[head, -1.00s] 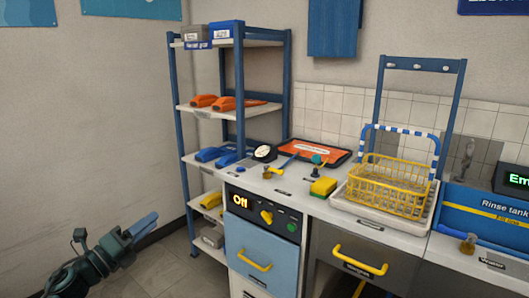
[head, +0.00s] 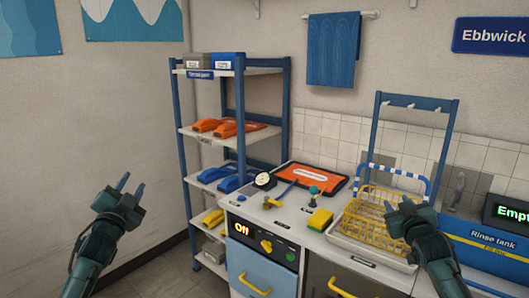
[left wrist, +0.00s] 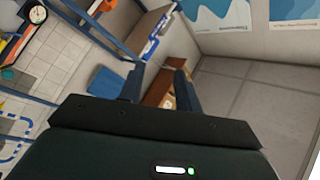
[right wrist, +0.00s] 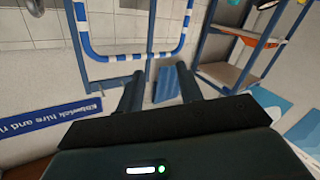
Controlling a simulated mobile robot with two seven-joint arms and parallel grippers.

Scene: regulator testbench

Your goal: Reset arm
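My left gripper (head: 131,187) is raised at the left of the head view, in front of the bare wall and apart from the shelf. Its two fingers stand apart with nothing between them in the left wrist view (left wrist: 160,88). My right gripper (head: 396,203) is at the right of the head view, in front of the yellow wire basket (head: 362,222), and hides part of it. Its fingers are also apart and empty in the right wrist view (right wrist: 162,90). Whether it touches the basket is hard to tell.
The blue shelf rack (head: 187,150) holds orange, blue and yellow items. The counter carries a gauge (head: 264,181), an orange tray (head: 306,177) and a yellow sponge (head: 319,220). A panel reading "Off" (head: 243,229) is below. A blue rinse tank (head: 490,247) stands right. Free floor lies left.

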